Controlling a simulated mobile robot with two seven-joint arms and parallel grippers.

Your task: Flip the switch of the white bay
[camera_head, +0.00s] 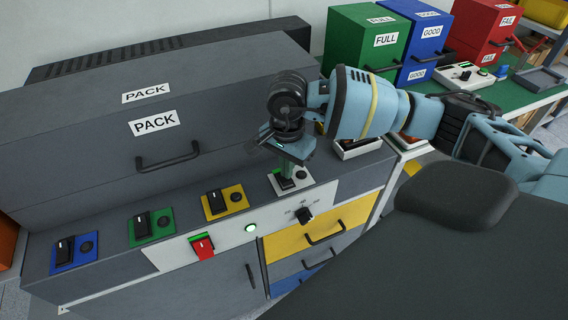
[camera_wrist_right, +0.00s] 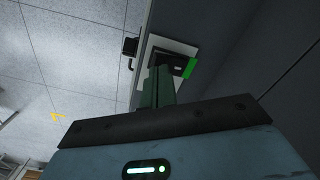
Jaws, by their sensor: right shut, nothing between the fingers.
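The white bay (camera_head: 310,181) is the rightmost of a row of coloured switch plates on the grey cabinet top. It carries a round dark button (camera_head: 302,174) on its right side. My right gripper (camera_head: 287,183) points down at its left part, with its fingers shut and empty, and covers most of the switch there. In the right wrist view, the fingers (camera_wrist_right: 159,86) reach to the white plate (camera_wrist_right: 183,47) beside a dark switch (camera_wrist_right: 176,62) with a bright green patch. Whether the fingertips touch the switch I cannot tell. My left gripper is not in view.
Yellow (camera_head: 237,196), green (camera_head: 163,216) and blue (camera_head: 90,254) bays with black switches lie to the left. A red switch (camera_head: 202,246) and a black knob (camera_head: 304,215) are on the front panel. The large grey PACK bin (camera_head: 60,160) stands close behind.

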